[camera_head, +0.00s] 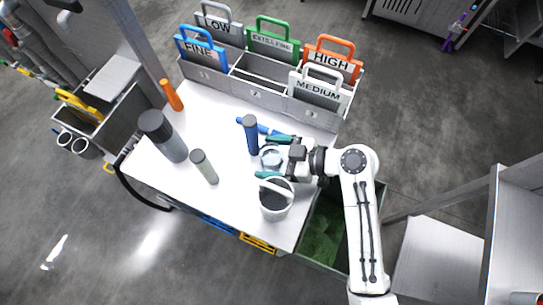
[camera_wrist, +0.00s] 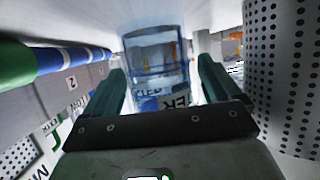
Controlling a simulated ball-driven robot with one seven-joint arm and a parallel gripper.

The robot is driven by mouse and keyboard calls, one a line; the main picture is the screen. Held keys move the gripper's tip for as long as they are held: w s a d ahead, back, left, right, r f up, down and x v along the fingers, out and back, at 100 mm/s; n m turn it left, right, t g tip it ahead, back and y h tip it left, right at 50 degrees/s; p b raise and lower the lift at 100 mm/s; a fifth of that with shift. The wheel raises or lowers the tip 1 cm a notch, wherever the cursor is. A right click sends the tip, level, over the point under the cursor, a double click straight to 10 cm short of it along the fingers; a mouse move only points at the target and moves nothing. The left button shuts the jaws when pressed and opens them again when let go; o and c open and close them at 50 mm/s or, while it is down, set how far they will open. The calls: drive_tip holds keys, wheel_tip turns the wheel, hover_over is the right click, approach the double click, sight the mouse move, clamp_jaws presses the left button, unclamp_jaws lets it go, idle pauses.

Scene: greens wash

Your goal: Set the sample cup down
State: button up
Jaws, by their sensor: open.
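The sample cup (camera_head: 270,155) is a clear, see-through cup standing on the white worktop (camera_head: 190,108). In the wrist view the cup (camera_wrist: 155,52) stands upright, straight ahead, with a blue band and partly readable dark lettering. My gripper (camera_head: 273,158) is open, with one teal finger on each side of the cup. In the wrist view the fingers (camera_wrist: 162,82) stand apart with the cup between or just beyond their tips; I cannot tell if either touches it.
A perforated metal pot (camera_wrist: 288,75) is close on the right; it also shows in the head view (camera_head: 275,207). A dark blue bottle (camera_head: 251,136) stands close behind the cup.

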drive_tip(key=shift+a, duration=0.1)
drive_tip(key=c, duration=1.2)
drive_tip(key=shift+r, duration=0.15)
